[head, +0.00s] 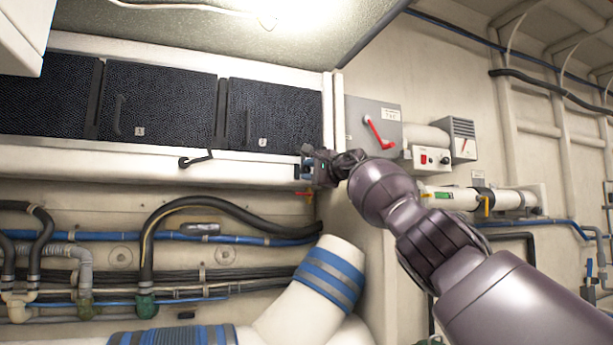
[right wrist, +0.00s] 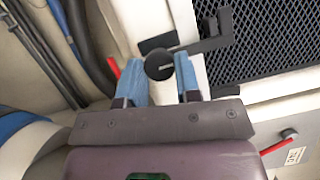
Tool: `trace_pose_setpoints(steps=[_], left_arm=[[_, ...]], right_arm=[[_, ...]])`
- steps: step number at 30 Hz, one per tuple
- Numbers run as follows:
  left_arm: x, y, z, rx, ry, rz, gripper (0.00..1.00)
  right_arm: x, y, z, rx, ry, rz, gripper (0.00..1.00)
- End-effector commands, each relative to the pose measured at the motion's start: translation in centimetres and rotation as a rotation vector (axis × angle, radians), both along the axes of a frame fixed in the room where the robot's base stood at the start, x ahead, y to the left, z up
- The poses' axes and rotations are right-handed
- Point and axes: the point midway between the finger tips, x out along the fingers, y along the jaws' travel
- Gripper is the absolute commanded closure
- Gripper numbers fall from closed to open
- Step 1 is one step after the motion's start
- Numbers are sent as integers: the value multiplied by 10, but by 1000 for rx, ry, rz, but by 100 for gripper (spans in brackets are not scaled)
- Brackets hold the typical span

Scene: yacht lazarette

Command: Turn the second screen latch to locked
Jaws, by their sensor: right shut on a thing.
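Two dark mesh screens sit in the white frame, screen 1 (head: 160,100) and screen 2 (head: 275,110). The first black latch (head: 196,160) is on the rail below them. My right gripper (head: 304,168) is at the rail's right end, hiding most of the second latch in the head view. In the right wrist view, the second latch's round black hub (right wrist: 159,66) lies between the blue fingertips of my right gripper (right wrist: 161,72), which is shut on it. Its cranked handle (right wrist: 205,44) reaches right toward the mesh. My left gripper is out of view.
A grey box with a red lever (head: 378,133) and a small red-button control box (head: 430,158) are on the wall right of the gripper. A small red handle (right wrist: 114,68) is close left of the fingers. Hoses (head: 190,205) and a thick white duct (head: 315,285) run below.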

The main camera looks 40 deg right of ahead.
Motion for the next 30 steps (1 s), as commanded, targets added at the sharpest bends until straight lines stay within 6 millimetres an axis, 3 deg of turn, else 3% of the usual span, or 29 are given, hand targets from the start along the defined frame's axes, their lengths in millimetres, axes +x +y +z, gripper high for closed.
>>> trace_pose_setpoints(steps=[14,15,19,30], left_arm=[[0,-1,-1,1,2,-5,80],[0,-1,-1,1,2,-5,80],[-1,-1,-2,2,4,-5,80],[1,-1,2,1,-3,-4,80]], right_arm=[[1,0,-1,-9,4,1,100],[1,0,-1,-8,3,1,66],[0,0,0,-7,3,1,46],[-3,1,6,-7,-1,1,43]])
